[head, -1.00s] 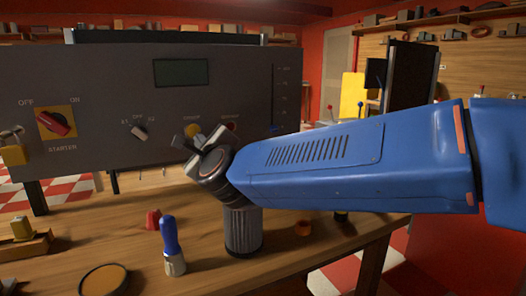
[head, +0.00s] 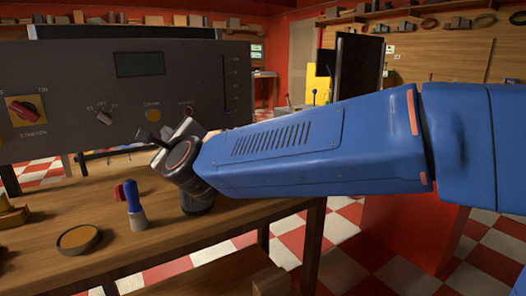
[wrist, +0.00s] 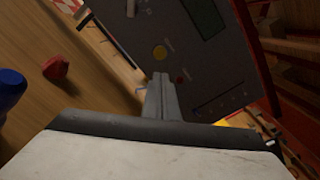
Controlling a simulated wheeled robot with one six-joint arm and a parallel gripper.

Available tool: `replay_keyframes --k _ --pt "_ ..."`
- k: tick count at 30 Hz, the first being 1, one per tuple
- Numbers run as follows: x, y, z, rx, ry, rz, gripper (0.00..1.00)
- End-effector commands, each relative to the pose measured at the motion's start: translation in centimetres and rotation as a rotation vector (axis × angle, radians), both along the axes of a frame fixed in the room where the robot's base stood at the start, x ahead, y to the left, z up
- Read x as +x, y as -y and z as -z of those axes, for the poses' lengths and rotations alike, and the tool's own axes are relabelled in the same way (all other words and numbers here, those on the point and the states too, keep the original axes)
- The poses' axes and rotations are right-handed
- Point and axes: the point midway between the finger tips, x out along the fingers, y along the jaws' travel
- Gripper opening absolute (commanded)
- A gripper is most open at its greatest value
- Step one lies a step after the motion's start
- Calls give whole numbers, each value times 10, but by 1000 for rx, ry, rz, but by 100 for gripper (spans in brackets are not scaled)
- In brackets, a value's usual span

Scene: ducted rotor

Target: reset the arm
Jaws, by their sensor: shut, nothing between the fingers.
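My blue arm reaches in from the right in the head view. My gripper (head: 150,137) is at its end, shut and empty, in front of the grey control panel (head: 60,85) and above the wooden bench (head: 100,215). In the wrist view my shut gripper (wrist: 160,82) points toward the panel, which looks tilted there. The panel carries a red starter knob (head: 26,112), a yellow button (head: 153,116) and a small dark display (head: 140,64). I cannot tell how far the fingertips are from the panel.
A blue-handled tool (head: 133,205) stands on the bench beside a red piece (head: 118,192). A dark upright board (head: 358,70) stands behind my arm.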

Motion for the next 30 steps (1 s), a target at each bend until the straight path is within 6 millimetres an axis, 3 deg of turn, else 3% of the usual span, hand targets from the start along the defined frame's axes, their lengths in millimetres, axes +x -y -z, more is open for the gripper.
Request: replay_keyframes --k 11,19,23,30 --pt "5 28 3 -115 39 -23 0" --pt "8 68 10 -283 93 -58 0" --pt "7 100 19 -414 128 -85 0" --pt "-9 190 57 -787 206 -172 0"
